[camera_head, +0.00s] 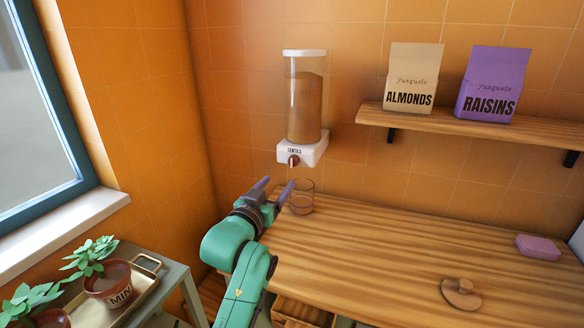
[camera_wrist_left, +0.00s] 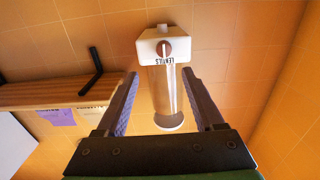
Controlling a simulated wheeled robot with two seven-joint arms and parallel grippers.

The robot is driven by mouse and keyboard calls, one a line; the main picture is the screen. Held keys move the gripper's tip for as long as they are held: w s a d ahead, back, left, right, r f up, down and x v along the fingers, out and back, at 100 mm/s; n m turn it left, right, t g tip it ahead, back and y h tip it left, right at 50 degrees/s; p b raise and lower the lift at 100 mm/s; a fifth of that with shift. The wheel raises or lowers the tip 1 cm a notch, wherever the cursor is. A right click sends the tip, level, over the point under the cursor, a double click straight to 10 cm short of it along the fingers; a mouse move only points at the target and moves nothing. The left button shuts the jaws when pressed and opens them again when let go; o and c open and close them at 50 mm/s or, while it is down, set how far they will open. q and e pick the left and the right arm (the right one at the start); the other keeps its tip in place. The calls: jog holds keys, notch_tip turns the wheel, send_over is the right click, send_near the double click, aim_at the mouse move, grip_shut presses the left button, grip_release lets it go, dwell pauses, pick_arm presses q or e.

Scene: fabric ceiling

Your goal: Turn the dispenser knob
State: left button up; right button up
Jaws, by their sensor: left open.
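The lentils dispenser (camera_head: 304,108) is a clear cylinder of brown contents with a white base, fixed to the orange tiled wall. Its round reddish-brown knob (camera_head: 293,160) is on the front of the base. In the left wrist view the dispenser appears upside down, with the knob (camera_wrist_left: 165,49) just beyond the fingertips. My left gripper (camera_head: 276,183) is open and empty, below and in front of the knob, apart from it. A clear glass (camera_head: 302,198) stands on the wooden counter under the dispenser, partly behind one finger. My right gripper is not in view.
A wooden shelf (camera_head: 470,124) to the right holds a box of almonds (camera_head: 412,80) and a box of raisins (camera_head: 492,85). A pink block (camera_head: 538,248) and a brown round object (camera_head: 461,293) lie on the counter (camera_head: 390,250). Potted plants (camera_head: 108,285) stand lower left.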

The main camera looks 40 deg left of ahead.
pick_arm(q)
jog(key=p, duration=0.2)
send_near(292, 164)
jog(key=w, duration=0.3)
jog(key=x, duration=0.3)
jog(key=a+p+x, duration=0.1)
jog(key=x, duration=0.2)
jog(key=shift+s, duration=0.2)
jog(key=shift+w, duration=0.15)
jog(key=shift+a, duration=0.1)
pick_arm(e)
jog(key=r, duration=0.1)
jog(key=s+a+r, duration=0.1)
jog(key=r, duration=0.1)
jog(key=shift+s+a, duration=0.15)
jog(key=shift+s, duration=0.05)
pick_arm(q)
grip_shut()
jog(key=m+p, duration=0.1)
jog(key=m, duration=0.2)
jog(key=shift+r+m, duration=0.15)
jog(key=shift+m, duration=1.15)
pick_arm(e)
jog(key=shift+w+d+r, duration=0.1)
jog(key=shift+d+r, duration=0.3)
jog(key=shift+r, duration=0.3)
